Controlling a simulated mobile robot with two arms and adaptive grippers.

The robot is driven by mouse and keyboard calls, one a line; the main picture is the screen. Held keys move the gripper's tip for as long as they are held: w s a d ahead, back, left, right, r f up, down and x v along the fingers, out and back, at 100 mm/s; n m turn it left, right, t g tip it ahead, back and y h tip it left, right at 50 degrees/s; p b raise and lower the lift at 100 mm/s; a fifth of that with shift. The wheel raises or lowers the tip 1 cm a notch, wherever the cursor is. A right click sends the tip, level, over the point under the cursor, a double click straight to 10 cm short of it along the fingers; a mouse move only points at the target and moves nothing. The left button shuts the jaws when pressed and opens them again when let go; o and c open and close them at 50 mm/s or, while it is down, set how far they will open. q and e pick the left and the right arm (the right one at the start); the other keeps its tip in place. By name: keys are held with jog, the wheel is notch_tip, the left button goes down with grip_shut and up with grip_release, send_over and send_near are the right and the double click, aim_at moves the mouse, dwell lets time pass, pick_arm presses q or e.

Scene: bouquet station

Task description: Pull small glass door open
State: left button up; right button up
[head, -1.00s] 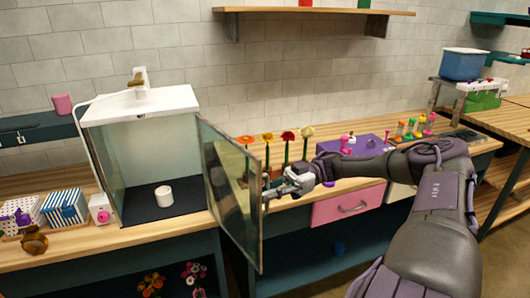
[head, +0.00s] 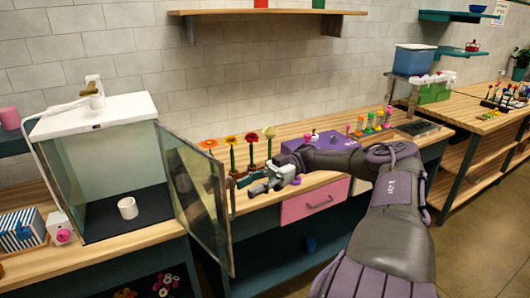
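The small glass door (head: 192,190) stands swung open from the right front edge of the glass case (head: 100,175), angled out past the counter's front edge. Its free edge points toward me and to the right. My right gripper (head: 246,187) is just right of the door's free edge, with its fingers pointing left. The fingers look apart and empty, with a small gap between them and the door. A white cup (head: 128,208) stands on the dark floor inside the case. My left gripper is not in view.
Several flowers (head: 250,139) stand upright behind my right gripper. A purple box (head: 320,143) is on the counter behind my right arm. A pink drawer (head: 314,201) is below. A blue-and-white striped box (head: 20,232) sits left of the case.

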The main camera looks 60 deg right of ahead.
jog(key=v, duration=0.6)
jog(key=shift+d, duration=0.1)
dwell(0.5)
